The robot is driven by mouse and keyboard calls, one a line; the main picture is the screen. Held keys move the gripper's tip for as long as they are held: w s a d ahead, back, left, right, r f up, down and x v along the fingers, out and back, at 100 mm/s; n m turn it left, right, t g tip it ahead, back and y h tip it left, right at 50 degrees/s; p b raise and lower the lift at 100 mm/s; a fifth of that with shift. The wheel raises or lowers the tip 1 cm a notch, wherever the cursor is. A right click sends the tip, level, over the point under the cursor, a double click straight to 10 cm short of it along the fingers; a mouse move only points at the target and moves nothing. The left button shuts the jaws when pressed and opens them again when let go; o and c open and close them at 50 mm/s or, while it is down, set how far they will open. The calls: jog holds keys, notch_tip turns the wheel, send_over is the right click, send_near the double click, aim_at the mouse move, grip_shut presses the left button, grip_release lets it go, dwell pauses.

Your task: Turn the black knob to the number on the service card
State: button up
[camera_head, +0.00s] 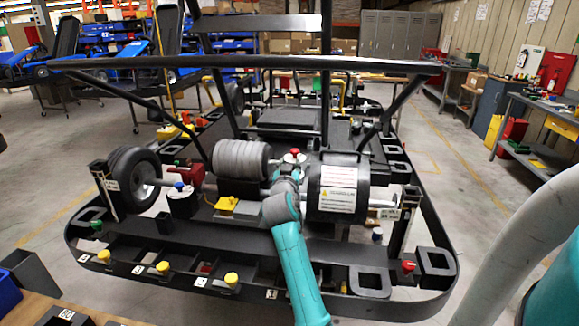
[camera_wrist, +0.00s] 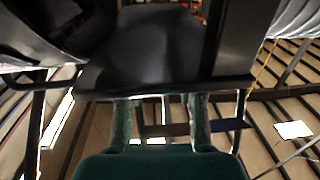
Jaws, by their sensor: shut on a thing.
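My gripper (camera_head: 292,176) reaches into the middle of the kart stand, between a grey ribbed cylinder and a black cylinder. In the wrist view its two green fingers (camera_wrist: 160,108) run up to a broad dark part (camera_wrist: 150,45) and are shut on it. I cannot tell whether this part is the black knob, as the contact is hidden. A white printed label (camera_head: 338,188) is on the black cylinder (camera_head: 362,190); its text is too small to read, and I cannot tell whether it is the service card.
A red-topped knob (camera_head: 294,153) stands just behind my gripper. The grey ribbed cylinder (camera_head: 240,160) is close on the left. The kart's black tube (camera_head: 250,62) crosses above. Several yellow knobs (camera_head: 231,279) line the front rail (camera_head: 195,293).

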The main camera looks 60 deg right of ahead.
jog(key=m+g+h, duration=0.1)
jog(key=m+g, duration=0.2)
jog(key=g, duration=0.2)
jog(key=m+g+h, duration=0.1)
jog(key=m+g, duration=0.2)
jog(key=g, duration=0.2)
jog(key=shift+w+m, duration=0.15)
jog(key=shift+m, duration=0.15)
jog(key=m+g+y, duration=0.1)
jog(key=m+g, duration=0.1)
jog(key=g, duration=0.2)
jog(key=m+g+y, duration=0.2)
jog(key=m+g, duration=0.1)
jog(key=g, duration=0.1)
jog(key=shift+m+g, duration=0.3)
jog(key=shift+m, duration=0.1)
jog(key=shift+f, duration=0.1)
jog(key=o, duration=1.1)
jog(key=v, duration=1.2)
